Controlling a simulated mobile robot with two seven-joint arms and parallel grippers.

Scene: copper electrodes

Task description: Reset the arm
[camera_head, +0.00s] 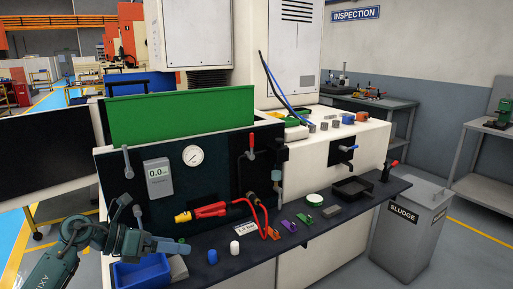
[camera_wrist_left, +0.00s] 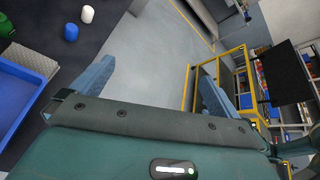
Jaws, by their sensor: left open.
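My left gripper (camera_head: 160,231) is at the lower left of the head view, in front of the machine's dark front panel and near the left end of the dark shelf. My right gripper is in neither view.
A blue bin (camera_head: 140,273) lies below my left gripper. A grey sludge bin (camera_head: 412,225) stands right. A yellow-framed rack (camera_wrist_left: 222,70) shows beyond open floor.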

